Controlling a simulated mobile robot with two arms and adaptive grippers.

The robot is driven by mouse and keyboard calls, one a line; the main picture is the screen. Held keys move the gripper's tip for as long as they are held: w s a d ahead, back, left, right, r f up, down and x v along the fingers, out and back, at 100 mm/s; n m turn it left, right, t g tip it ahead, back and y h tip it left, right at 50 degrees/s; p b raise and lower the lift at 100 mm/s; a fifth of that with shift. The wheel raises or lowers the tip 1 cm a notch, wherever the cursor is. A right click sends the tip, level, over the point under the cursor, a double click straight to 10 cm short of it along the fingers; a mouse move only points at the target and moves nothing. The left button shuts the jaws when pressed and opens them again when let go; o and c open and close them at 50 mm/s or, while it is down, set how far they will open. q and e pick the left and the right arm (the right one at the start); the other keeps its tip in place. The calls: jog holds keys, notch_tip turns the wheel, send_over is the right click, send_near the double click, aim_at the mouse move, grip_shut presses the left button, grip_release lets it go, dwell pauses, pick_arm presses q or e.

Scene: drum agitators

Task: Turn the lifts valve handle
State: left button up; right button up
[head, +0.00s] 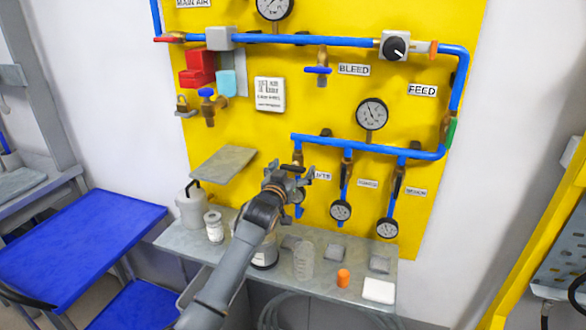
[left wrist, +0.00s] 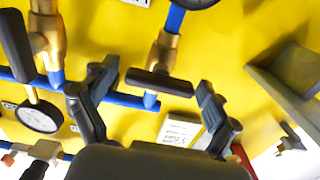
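The lifts valve is the leftmost brass valve under the lower blue pipe in the head view (head: 298,158), beside a partly hidden label ending in "FTS" (head: 321,175). Its dark bar handle (left wrist: 160,83) shows in the left wrist view on a brass body (left wrist: 163,50), lying crosswise to the valve's stem. My left gripper (head: 293,174) is in front of this valve and hides the handle in the head view. In the left wrist view its two fingers (left wrist: 155,98) are spread apart, with the handle seen between them. I cannot tell whether they touch it. My right gripper is not in view.
Neighbouring valves (head: 347,160) and gauges (head: 341,210) sit close to the right on the yellow panel (head: 250,140). A grey shelf (head: 325,285) below holds jars, a beaker and an orange item (head: 343,278). A tilted grey plate (head: 223,164) juts out at left.

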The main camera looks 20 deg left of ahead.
pick_arm(q)
jog(key=shift+s, duration=0.1)
jog(key=s, duration=1.2)
jog(key=shift+a, duration=0.25)
jog(key=shift+w, duration=0.1)
jog(key=shift+c, duration=0.5)
dwell(0.5)
